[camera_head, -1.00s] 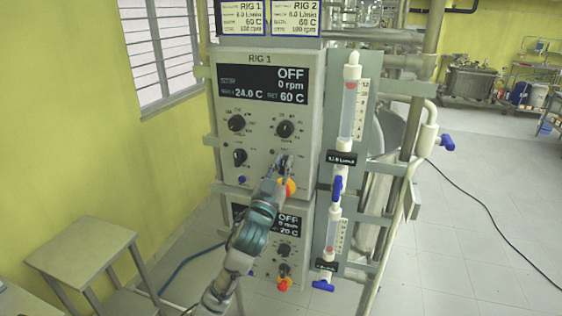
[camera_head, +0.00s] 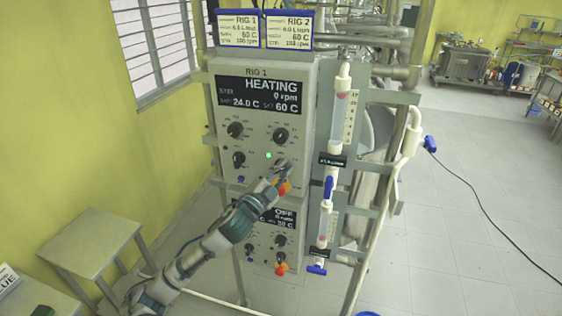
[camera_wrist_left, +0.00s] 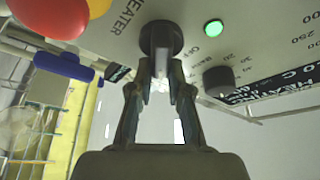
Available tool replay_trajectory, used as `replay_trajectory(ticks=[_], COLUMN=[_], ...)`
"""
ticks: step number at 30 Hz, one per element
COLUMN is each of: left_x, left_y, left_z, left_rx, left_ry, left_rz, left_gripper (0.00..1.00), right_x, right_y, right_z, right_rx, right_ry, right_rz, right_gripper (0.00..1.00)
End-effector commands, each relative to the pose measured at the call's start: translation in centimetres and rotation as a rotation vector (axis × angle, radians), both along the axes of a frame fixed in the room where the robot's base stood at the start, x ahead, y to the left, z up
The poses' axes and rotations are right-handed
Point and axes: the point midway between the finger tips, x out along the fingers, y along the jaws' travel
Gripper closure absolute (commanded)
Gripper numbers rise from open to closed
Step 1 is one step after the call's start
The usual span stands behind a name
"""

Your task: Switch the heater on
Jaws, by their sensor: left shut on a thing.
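The RIG 1 control panel (camera_head: 257,174) stands upright in front of me. Its display (camera_head: 262,95) reads HEATING, 0 rpm, 24.0 C and SET 60 C. A green lamp (camera_head: 268,155) is lit on the panel, and the lamp also shows in the left wrist view (camera_wrist_left: 214,28). My left gripper (camera_head: 282,168) is at the lower right of this panel. In the left wrist view, my left gripper (camera_wrist_left: 161,72) has its fingertips on the black heater knob (camera_wrist_left: 160,38), shut on it. The word HEATER is printed beside the knob. My right gripper is out of view.
A red and yellow stop button (camera_head: 284,188) sits just below the gripper. The second panel's display (camera_head: 284,215) reads OFF. Flow tubes with blue valves (camera_head: 329,188) stand to the right. A small grey table (camera_head: 90,240) stands at left.

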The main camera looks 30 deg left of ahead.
Motion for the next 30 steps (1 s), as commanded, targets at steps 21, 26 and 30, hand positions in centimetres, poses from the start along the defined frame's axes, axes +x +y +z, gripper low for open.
replay_trajectory(ticks=[21, 26, 30], left_x=[0.1, 0.1, 0.1], left_y=[0.3, 0.3, 0.3], left_z=[-0.1, -0.1, -0.2], left_rx=[0.146, 0.146, 0.145], left_ry=[0.034, 0.033, 0.034], left_rz=[0.011, 0.011, 0.011], left_gripper=[1.00, 1.00, 0.57], right_x=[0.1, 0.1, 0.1], right_y=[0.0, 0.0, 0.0], right_z=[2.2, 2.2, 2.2], right_rx=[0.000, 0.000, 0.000], right_ry=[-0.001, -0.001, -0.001], right_rz=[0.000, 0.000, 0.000], right_gripper=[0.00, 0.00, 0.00])
